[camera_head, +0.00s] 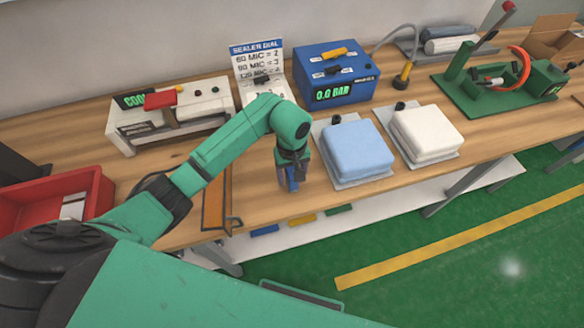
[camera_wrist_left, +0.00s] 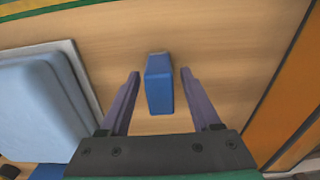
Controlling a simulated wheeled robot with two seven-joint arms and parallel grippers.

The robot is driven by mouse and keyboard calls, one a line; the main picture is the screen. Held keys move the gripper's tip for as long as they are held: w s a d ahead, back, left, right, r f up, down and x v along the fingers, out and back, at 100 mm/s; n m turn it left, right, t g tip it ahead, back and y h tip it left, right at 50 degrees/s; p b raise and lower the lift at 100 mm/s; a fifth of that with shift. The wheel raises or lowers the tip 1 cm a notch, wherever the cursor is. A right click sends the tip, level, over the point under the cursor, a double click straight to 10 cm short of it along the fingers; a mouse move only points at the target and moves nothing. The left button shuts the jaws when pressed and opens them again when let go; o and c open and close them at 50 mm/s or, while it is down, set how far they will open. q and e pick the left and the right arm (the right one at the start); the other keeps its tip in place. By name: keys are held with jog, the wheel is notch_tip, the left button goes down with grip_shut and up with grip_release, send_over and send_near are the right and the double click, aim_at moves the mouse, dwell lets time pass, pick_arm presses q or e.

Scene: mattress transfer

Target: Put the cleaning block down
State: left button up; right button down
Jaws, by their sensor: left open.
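The cleaning block is a small blue block (camera_wrist_left: 158,86). In the left wrist view it lies on the bare wooden bench between my left gripper's fingers, with a gap on each side. My left gripper (camera_wrist_left: 160,76) is open around it. In the head view the left gripper (camera_head: 289,182) points down at the bench, left of the light blue mattress, and largely hides the block. My right gripper is not in view.
The light blue mattress (camera_head: 357,146) and white mattress (camera_head: 427,132) lie on plates to the right. An orange-brown strip (camera_head: 216,198) is on the left. A sealer (camera_head: 170,115) and blue pressure box (camera_head: 335,72) stand behind. A red bin (camera_head: 88,190) is far left.

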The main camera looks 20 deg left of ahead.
pick_arm(q)
notch_tip(320, 180, up, 11)
jog(key=b, duration=0.3)
jog(key=shift+w+a, duration=0.1)
jog(key=shift+w, duration=0.05)
jog(key=shift+r, duration=0.55)
